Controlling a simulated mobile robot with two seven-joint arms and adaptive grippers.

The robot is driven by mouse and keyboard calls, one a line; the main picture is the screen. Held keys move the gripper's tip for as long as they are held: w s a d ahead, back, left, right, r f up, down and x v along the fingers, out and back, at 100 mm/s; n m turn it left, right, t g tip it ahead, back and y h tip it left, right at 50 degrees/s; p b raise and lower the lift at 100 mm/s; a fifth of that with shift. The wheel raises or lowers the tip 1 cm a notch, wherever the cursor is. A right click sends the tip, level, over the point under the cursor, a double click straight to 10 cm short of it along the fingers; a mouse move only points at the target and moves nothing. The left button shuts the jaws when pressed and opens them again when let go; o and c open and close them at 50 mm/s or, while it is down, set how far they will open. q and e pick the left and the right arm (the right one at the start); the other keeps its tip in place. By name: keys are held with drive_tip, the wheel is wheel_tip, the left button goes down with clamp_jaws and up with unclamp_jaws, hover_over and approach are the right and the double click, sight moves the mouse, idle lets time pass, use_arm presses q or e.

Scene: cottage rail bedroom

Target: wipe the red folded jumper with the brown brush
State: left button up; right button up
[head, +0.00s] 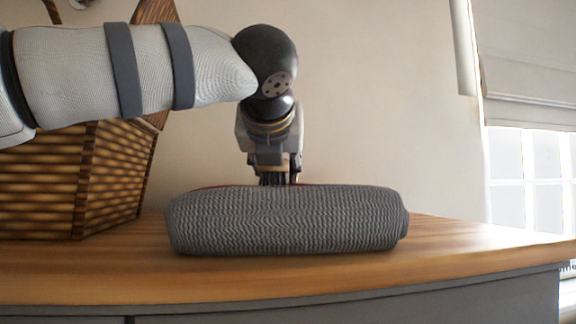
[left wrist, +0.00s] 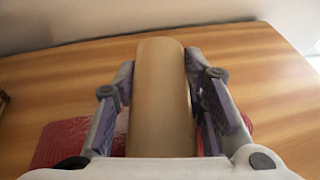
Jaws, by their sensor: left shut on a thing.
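My left gripper (head: 274,160) points straight down behind a grey knitted roll and is shut on the brown brush. The brush's dark bristles (head: 272,179) show just below the fingers in the head view. Its smooth tan-brown body (left wrist: 160,100) fills the space between the fingers in the left wrist view. The red folded jumper (left wrist: 62,143) lies on the wooden top under the gripper, showing on both sides of the brush. In the head view only a thin red edge (head: 207,187) shows above the roll. Whether the bristles touch the jumper is hidden. My right gripper is not in view.
The grey knitted roll (head: 285,222) lies at the front of the wooden dresser top (head: 470,243), blocking the view of the jumper. A wicker basket (head: 110,170) stands at left, under my arm. The right side of the top is clear, with a window (head: 525,170) beyond.

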use_arm(q)
drive_tip(key=shift+s+a, duration=0.4)
drive_tip(key=shift+a, duration=0.9)
drive_tip(key=shift+s+a, duration=0.35)
drive_tip(key=shift+a, duration=0.9)
drive_tip(key=shift+s+a, duration=0.4)
drive_tip(key=shift+a, duration=0.9)
drive_tip(key=shift+r, duration=3.05)
drive_tip(key=shift+r, duration=1.5)
